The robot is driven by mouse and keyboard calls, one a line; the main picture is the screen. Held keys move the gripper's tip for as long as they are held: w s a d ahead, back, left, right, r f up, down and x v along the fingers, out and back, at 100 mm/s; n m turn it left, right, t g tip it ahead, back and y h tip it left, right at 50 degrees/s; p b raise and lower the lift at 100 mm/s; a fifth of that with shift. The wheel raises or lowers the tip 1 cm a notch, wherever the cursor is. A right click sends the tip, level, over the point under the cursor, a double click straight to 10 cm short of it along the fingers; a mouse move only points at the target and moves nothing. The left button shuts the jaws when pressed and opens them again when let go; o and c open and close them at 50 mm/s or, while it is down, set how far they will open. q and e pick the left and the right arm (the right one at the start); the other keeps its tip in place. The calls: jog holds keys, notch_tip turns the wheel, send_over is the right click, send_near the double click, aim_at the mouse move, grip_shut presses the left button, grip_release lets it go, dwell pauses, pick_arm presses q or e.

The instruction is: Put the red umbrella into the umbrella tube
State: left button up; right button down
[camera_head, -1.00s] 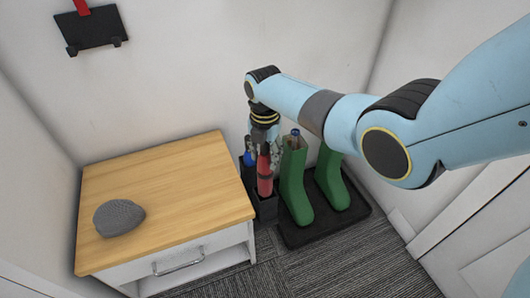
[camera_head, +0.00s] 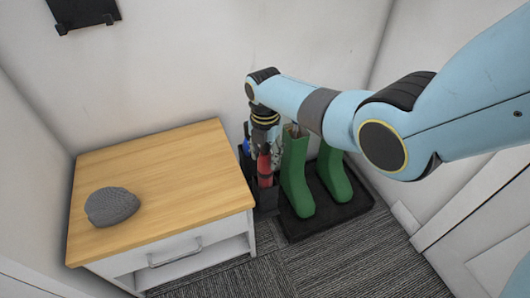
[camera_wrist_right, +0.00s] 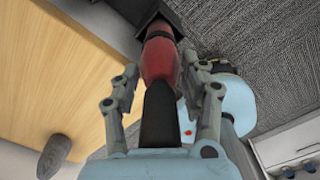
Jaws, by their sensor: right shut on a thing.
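The red umbrella (camera_head: 264,168) is held upright by my right gripper (camera_head: 264,148), between the cabinet and the boots. The right wrist view shows its red body (camera_wrist_right: 160,60) and black handle (camera_wrist_right: 158,115) between the two fingers (camera_wrist_right: 160,85). The umbrella tube (camera_head: 266,200) is black and stands on the floor beside the cabinet. The umbrella's lower end meets the tube's dark square mouth (camera_wrist_right: 150,12) and seems to be inside it; how deep is hidden. My left gripper is out of view.
A wooden-topped cabinet (camera_head: 160,185) with a grey stone-like object (camera_head: 112,207) stands on the left. Green boots (camera_head: 297,180) stand on a black tray (camera_head: 318,226) close on the right. A blue object (camera_head: 246,145) is behind the tube. A black hook rack (camera_head: 85,12) hangs on the wall.

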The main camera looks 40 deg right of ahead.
aim_at(265, 169)
jog(key=shift+f+b, duration=1.7)
jog(key=shift+f, duration=0.75)
jog(key=shift+f+b, duration=0.55)
jog(key=shift+f, duration=0.15)
jog(key=c, duration=0.6)
grip_release()
notch_tip(265, 169, up, 12)
jog(key=shift+f, duration=0.1)
